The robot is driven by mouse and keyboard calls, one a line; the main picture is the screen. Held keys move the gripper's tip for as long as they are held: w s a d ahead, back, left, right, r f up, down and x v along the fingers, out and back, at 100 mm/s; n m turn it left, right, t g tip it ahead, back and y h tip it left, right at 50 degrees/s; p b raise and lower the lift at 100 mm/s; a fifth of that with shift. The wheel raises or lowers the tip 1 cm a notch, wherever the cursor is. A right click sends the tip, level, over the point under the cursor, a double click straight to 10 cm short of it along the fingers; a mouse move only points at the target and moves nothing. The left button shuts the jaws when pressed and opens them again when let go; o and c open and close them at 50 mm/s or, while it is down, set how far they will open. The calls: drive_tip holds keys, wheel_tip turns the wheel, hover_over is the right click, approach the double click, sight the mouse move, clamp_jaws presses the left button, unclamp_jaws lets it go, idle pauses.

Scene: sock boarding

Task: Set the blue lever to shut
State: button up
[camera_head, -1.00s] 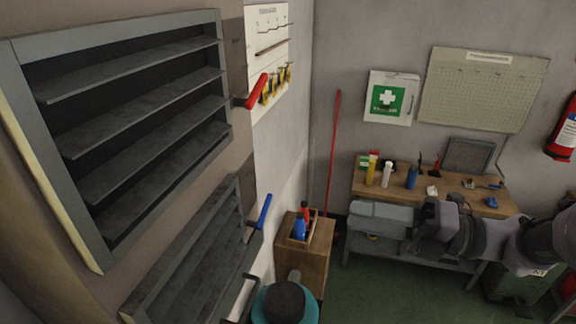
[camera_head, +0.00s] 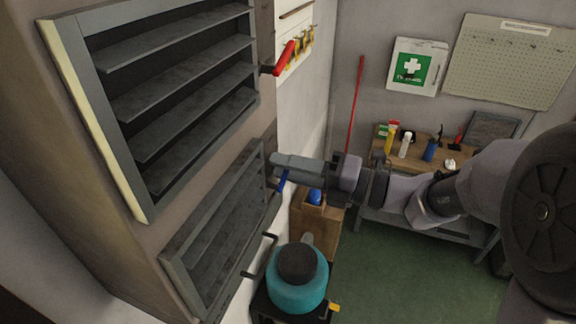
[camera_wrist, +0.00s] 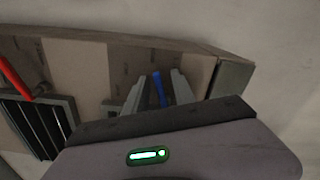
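The blue lever (camera_head: 282,181) sticks out at the right side of the lower louvred vent (camera_head: 213,228). It is mostly hidden behind my gripper (camera_head: 275,166) in the head view. In the wrist view the blue lever (camera_wrist: 158,88) stands between the two fingers of my gripper (camera_wrist: 157,92), with a gap on each side. My gripper is open, and I cannot tell how deep the lever sits between the fingers.
A red lever (camera_head: 285,57) sits above, beside the upper louvred vent (camera_head: 180,75); it also shows in the wrist view (camera_wrist: 14,77). A teal canister (camera_head: 297,286) stands below my gripper. A wooden cabinet (camera_head: 316,228) and a workbench (camera_head: 440,165) stand behind.

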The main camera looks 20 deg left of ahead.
sight(282, 179)
clamp_jaws()
drive_tip(key=shift+s+r, duration=0.1)
drive_tip(key=n+b, duration=0.1)
drive_tip(key=n, duration=0.2)
drive_tip(key=s+r+n+b, duration=0.1)
drive_tip(key=n, duration=0.1)
drive_tip(key=shift+r+b, duration=0.1)
drive_tip(key=shift+b, duration=0.2)
drive_tip(key=n+b, duration=0.1)
drive_tip(key=n, duration=0.1)
drive_tip(key=s+n+b, duration=0.1)
drive_tip(key=r+n+b, duration=0.1)
drive_tip(key=n+b, duration=0.1)
drive_tip(key=shift+s+a+r+n, duration=0.1)
drive_tip(key=shift+s+n, duration=0.2)
idle(0.4)
unclamp_jaws()
